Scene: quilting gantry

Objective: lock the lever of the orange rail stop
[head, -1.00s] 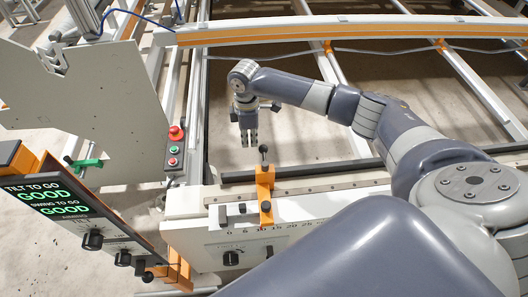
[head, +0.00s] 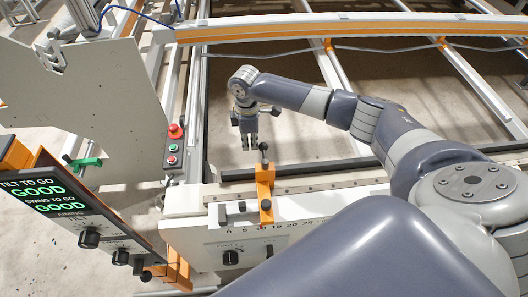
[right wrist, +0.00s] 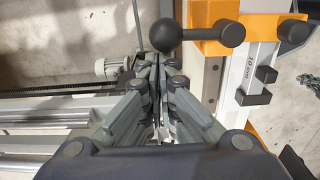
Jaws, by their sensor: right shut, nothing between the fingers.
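The orange rail stop (head: 265,190) sits across the numbered rail at the front, near the 10 mark. Its lever, with a dark ball knob (head: 263,147), stands up at the stop's far end. My right gripper (head: 249,147) hangs just beyond and left of the knob, pointing down. In the right wrist view its fingers (right wrist: 158,62) are shut and empty, close beside the knob; I cannot tell whether they touch. My left gripper is not in view.
A scaled rail (head: 320,187) runs right from the stop. A button box with a red button (head: 176,132) stands to the left. A panel reading GOOD (head: 60,203) is at lower left. Beyond the rail lies an open frame with bare floor.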

